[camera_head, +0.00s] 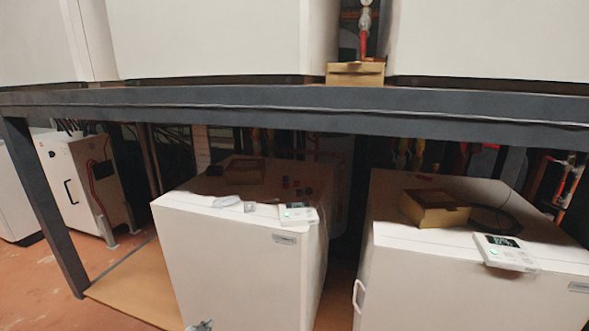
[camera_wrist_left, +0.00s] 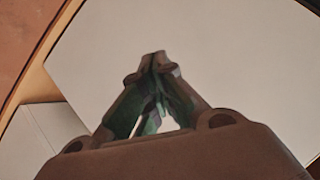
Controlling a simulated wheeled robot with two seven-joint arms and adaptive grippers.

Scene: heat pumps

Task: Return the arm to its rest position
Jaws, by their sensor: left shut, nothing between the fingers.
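My left gripper (camera_wrist_left: 158,62) fills the lower middle of the left wrist view, its fingertips together and empty. A pale flat panel lies behind it in that view; I cannot tell how far the tips are from it. In the head view only a small tip of the left gripper (camera_head: 201,326) shows at the bottom edge, in front of the left white heat pump unit (camera_head: 235,265). The rest of the left arm is out of the picture. My right gripper is in neither view.
A dark steel beam (camera_head: 300,112) runs across above the units, with a post (camera_head: 42,205) at left. The right white unit (camera_head: 465,285) carries a cardboard box (camera_head: 434,208) and a control panel (camera_head: 505,252). Orange floor (camera_head: 50,285) is open at left.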

